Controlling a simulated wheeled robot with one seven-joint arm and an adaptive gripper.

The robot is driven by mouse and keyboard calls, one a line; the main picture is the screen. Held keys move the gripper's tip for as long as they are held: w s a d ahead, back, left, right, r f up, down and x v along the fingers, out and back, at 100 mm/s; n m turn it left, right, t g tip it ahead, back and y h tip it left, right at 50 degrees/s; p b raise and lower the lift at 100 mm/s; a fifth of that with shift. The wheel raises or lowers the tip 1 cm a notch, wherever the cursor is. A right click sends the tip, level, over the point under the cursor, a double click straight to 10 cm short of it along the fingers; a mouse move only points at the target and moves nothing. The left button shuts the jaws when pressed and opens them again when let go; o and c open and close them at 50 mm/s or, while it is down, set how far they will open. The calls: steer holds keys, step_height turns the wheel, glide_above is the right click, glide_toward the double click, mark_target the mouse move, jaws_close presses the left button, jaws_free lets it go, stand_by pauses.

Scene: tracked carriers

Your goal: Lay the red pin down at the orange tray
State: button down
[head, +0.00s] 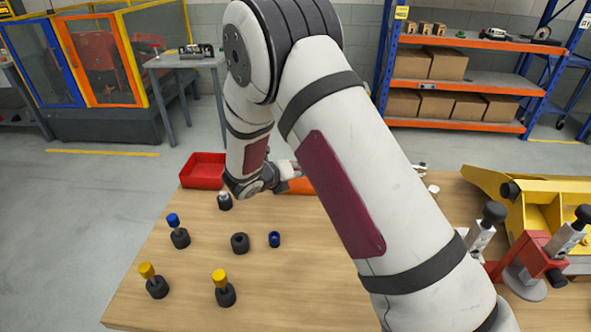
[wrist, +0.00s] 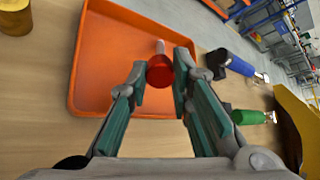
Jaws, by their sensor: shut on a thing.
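The red pin (wrist: 160,71) is between the fingertips of my gripper (wrist: 160,77) in the wrist view, its round red end toward the camera and a pale shaft beyond it. My gripper is shut on it. Both are over the orange tray (wrist: 88,62), which is otherwise bare where it shows; I cannot tell whether the pin touches the tray floor. In the head view the orange tray (head: 301,186) is mostly hidden behind my arm. My gripper (head: 288,170) shows only in part there, and the red pin is hidden.
A red tray (head: 203,170) stands left of the orange one. Black holders, some with blue-topped (head: 173,220) or yellow-topped pins (head: 219,277), stand at the table's front left. A yellow fixture (head: 540,205) fills the right.

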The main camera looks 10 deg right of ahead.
steer(key=c, duration=1.3)
jaws_free()
steer(key=shift+c, duration=0.2)
steer(key=v, duration=1.2)
